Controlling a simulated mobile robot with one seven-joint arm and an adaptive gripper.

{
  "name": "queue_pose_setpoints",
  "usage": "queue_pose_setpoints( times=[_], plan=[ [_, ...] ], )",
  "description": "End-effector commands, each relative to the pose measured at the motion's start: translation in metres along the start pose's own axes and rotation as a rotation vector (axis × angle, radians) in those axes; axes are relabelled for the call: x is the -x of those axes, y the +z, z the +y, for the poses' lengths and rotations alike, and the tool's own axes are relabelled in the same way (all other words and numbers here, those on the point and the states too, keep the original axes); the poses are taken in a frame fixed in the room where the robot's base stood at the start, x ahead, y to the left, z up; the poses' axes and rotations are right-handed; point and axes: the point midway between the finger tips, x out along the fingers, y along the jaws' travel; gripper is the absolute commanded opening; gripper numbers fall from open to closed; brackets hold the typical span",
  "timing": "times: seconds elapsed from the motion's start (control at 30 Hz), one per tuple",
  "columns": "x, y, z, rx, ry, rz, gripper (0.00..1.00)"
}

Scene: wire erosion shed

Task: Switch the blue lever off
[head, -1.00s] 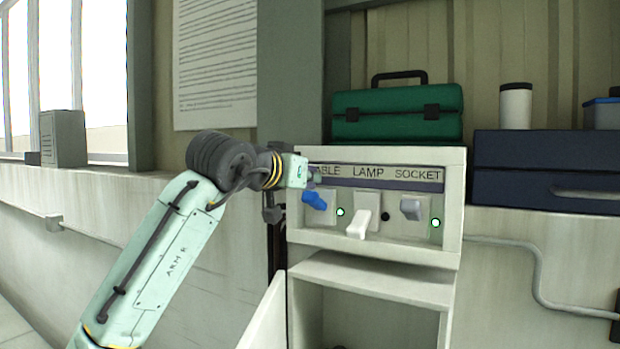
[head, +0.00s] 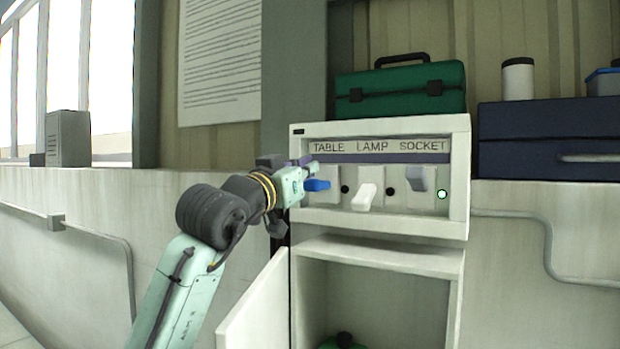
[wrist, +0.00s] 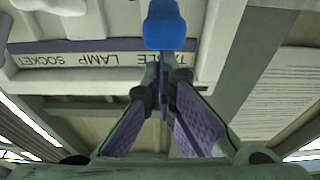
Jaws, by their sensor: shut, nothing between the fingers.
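The blue lever (head: 317,185) is at the left of the switch panel (head: 330,215), under the word TABLE. The small lamp (head: 345,189) beside it is dark. My gripper (head: 312,169) is shut and empty, its tips just above the blue lever in the head view. In the wrist view, which is upside down, the closed fingertips (wrist: 164,62) are right by the blue lever (wrist: 167,28); I cannot tell if they touch. The lever's base is partly hidden by my gripper in the head view.
The white lever (head: 363,197) under LAMP points down, its lamp (head: 390,191) dark. The grey lever (head: 421,178) under SOCKET points up, its lamp (head: 441,194) green. A green toolbox (head: 400,90) stands on the panel box. An open cabinet door (head: 255,305) is below.

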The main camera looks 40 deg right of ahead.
Motion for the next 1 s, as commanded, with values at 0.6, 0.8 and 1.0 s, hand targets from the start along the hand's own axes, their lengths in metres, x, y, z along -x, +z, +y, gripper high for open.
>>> queue_pose_setpoints(
  times=[0.6, 0.8, 1.0],
  plan=[
    [0.029, 0.006, -0.001, -0.002, -0.002, -0.003, 0.0],
    [0.072, 0.007, 0.0, -0.004, -0.002, -0.003, 0.0],
    [0.108, 0.007, 0.0, -0.003, -0.001, -0.004, 0.0]
  ],
)
